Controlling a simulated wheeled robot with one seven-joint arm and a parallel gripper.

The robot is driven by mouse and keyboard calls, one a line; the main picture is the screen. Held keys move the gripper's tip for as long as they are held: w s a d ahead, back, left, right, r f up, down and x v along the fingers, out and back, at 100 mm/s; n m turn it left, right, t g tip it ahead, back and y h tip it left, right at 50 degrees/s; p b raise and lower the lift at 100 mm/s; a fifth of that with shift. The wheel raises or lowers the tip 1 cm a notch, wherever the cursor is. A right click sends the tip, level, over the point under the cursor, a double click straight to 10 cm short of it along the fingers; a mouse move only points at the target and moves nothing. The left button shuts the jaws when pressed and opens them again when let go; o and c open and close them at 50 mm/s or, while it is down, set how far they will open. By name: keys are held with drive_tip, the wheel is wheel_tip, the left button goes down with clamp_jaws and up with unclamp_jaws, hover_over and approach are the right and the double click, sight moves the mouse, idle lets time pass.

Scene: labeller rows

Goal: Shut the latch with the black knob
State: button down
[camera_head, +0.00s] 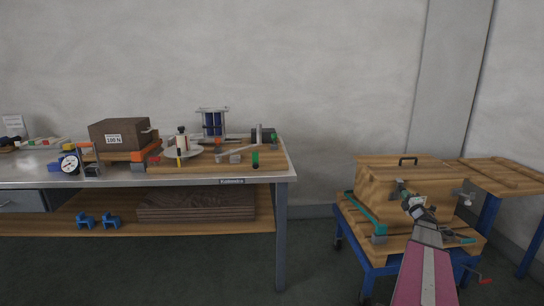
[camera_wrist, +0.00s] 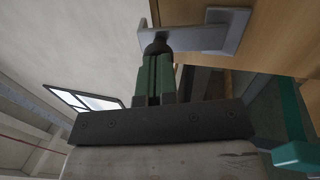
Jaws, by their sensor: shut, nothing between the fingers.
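A wooden box (camera_head: 378,188) with a black handle on its lid stands on a blue-framed cart at the right. In the wrist view, a grey latch bar (camera_wrist: 196,38) runs from a grey plate (camera_wrist: 232,30) on the wood out past the wood's edge. The black knob (camera_wrist: 158,47) is at the bar's outer end. My gripper (camera_wrist: 157,58) has its green fingers shut and empty, tips right at the knob; they seem to touch it. In the head view my gripper (camera_head: 401,186) is at the box front, and I cannot make out the knob there.
A grey fitting (camera_head: 463,196) is on the box's right side. A teal strip (camera_head: 366,212) lies along the cart's left edge, and a wooden panel (camera_head: 505,174) is at the right. A cluttered workbench (camera_head: 215,181) stands at the left, with clear floor between.

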drive_tip(key=shift+w+a+r, duration=0.1)
drive_tip(key=shift+w+r, duration=0.05)
drive_tip(key=shift+w, duration=0.45)
idle(0.3)
drive_tip(key=shift+s, duration=0.2)
drive_tip(key=v, duration=0.4)
drive_tip(key=shift+s, duration=0.3)
idle(0.4)
